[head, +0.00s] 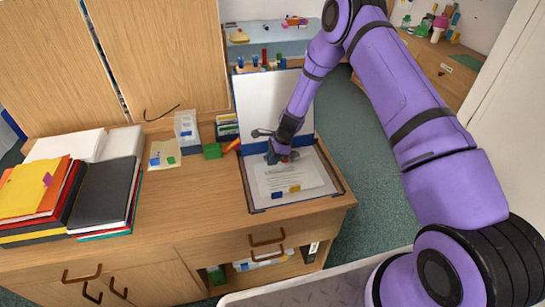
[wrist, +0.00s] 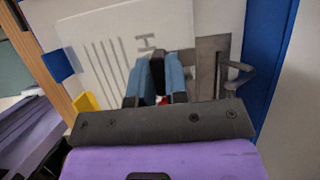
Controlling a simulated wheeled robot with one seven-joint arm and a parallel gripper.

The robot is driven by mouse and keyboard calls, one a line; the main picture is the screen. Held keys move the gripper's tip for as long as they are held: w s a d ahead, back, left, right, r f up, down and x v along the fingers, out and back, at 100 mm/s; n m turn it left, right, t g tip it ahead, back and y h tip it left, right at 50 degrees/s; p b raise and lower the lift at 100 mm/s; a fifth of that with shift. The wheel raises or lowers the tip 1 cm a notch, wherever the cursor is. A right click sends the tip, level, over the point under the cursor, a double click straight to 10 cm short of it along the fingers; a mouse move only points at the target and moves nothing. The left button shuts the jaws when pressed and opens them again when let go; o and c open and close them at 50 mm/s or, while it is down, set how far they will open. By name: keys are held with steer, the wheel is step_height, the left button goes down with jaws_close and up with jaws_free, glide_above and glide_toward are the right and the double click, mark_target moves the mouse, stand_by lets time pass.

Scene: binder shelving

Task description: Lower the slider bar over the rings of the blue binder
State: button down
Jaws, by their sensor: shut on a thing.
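The blue binder (head: 250,148) lies open on the wooden cabinet top, its cover raised upright at the back. A printed sheet (head: 288,176) lies inside; the sheet also shows in the wrist view (wrist: 105,50). My gripper (head: 279,157) is low over the back of the sheet, by the hinge side. In the wrist view my gripper (wrist: 158,78) has its blue-padded fingers close together. Dark grey metal of the slider bar (wrist: 209,62) shows right beside them, and the gripper is shut on it. The fingers and wrist hide the rings and most of the bar.
Stacked folders (head: 103,192) and white paper stacks (head: 68,146) stand at the left. A green block (head: 212,151), an orange marker (head: 232,146) and a clear holder (head: 186,128) are just left of the binder. Bare wood lies in front of it.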

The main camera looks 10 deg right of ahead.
steer(key=shift+f, duration=1)
steer(key=c, duration=1.1)
jaws_free()
steer(key=shift+r, duration=0.1)
steer(key=shift+o, duration=0.2)
steer(key=shift+w+r, duration=0.15)
steer(key=shift+v, duration=1.4)
steer(key=shift+d, duration=0.1)
steer(key=shift+r, duration=2.85)
